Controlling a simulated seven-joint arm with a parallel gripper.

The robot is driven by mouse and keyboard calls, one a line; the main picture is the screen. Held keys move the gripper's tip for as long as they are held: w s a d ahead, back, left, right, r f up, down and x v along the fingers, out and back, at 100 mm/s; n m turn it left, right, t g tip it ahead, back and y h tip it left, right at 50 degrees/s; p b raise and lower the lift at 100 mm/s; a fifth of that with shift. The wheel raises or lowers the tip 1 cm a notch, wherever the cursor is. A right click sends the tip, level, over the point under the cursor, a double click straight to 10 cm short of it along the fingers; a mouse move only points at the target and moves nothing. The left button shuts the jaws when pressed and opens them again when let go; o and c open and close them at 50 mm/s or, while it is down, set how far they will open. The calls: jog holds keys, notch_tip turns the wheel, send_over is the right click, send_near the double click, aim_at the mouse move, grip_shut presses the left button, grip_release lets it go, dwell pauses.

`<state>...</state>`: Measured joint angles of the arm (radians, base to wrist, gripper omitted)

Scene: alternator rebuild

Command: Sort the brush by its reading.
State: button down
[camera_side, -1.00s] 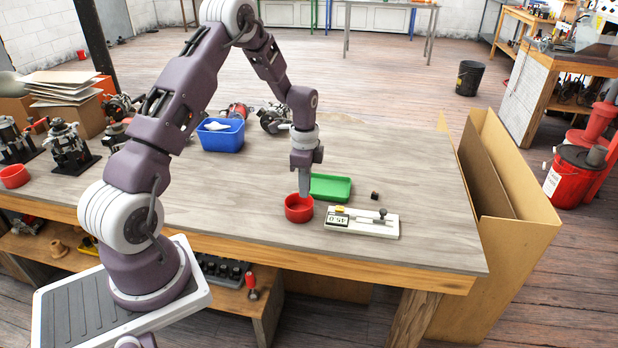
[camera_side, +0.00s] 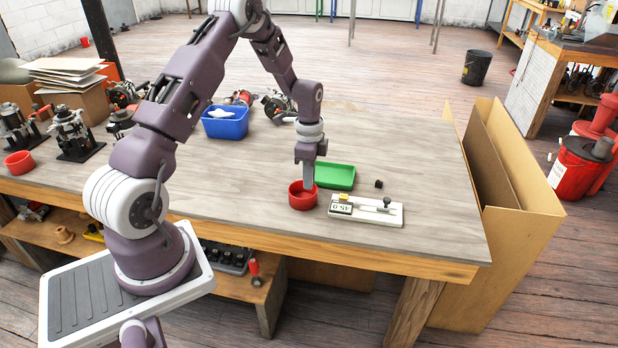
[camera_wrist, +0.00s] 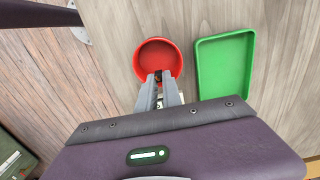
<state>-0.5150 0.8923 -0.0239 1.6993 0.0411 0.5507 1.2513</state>
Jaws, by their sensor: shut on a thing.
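My gripper (camera_side: 306,184) points straight down at the red round dish (camera_side: 302,203), its fingertips at or just inside the rim. In the wrist view the fingertips (camera_wrist: 158,76) are close together over the near side of the dish (camera_wrist: 157,52), shut on a small dark piece, seemingly the brush (camera_wrist: 158,76), mostly hidden by the fingers. The white gauge (camera_side: 375,213) lies just right of the dish, with a yellow part and a small display whose digits I cannot read surely. A green tray (camera_side: 335,177) lies behind it; it also shows in the wrist view (camera_wrist: 224,70).
A small black block (camera_side: 378,184) lies on the table right of the green tray. A blue bin (camera_side: 226,127) with white contents stands farther back. Another red dish (camera_side: 19,163) is at the far left. The table's front edge is close to the gauge; the right side is clear.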

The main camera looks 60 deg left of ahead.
aim_at(309, 192)
jog(key=shift+f, duration=0.2)
dwell(0.4)
jog(key=shift+f, duration=0.5)
jog(key=shift+f, duration=0.35)
jog(key=shift+f, duration=0.4)
jog(key=shift+f, duration=0.35)
dwell(0.5)
jog(key=shift+f, duration=0.5)
jog(key=shift+f, duration=0.2)
dwell(0.8)
jog(key=c, duration=1.4)
grip_release()
jog(key=shift+c, duration=0.2)
jog(key=c, duration=0.4)
